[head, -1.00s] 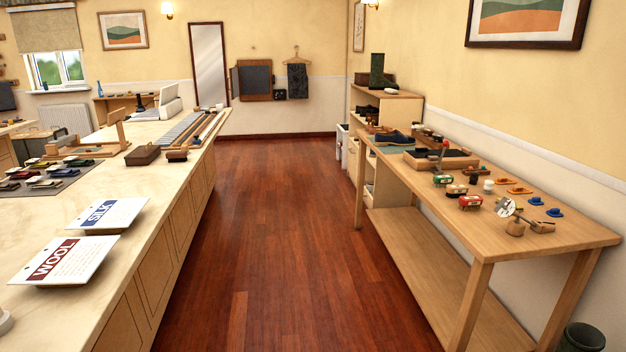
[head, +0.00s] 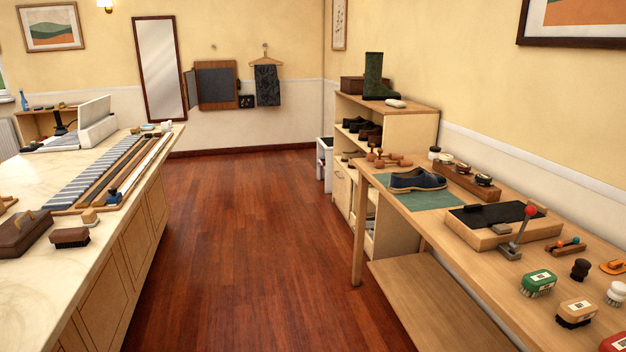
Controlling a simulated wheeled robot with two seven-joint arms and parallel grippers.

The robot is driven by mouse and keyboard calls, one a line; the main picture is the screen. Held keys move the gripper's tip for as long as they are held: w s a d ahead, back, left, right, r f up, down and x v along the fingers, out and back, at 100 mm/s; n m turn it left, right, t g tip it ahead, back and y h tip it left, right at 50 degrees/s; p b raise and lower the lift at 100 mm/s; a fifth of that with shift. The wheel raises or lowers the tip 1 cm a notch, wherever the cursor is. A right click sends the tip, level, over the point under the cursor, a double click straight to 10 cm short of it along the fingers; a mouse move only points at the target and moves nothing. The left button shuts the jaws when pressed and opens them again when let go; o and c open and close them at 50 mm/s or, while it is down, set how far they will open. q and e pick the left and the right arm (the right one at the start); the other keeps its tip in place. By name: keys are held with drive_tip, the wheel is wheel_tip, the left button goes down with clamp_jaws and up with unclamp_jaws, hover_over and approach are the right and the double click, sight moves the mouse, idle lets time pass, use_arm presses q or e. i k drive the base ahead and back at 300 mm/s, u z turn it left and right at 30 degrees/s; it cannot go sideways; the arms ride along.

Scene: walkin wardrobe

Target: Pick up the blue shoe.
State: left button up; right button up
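The blue shoe (head: 418,179) is a dark navy shoe with a tan inner edge. It lies on a green mat (head: 437,199) near the far end of the wooden bench (head: 402,206) on the right. Neither of my grippers shows in the head view.
On the bench near the shoe are wooden shoe trees (head: 388,160), a rack of polish tins (head: 466,181) and a black-topped block (head: 500,224). Several brushes lie closer. A shelf (head: 392,104) with a green boot (head: 376,77) stands behind. The red wood floor (head: 245,250) between counter and bench is clear.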

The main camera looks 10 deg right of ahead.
sight(419, 179)
drive_tip(key=i, duration=3)
drive_tip(key=z, duration=0.7)
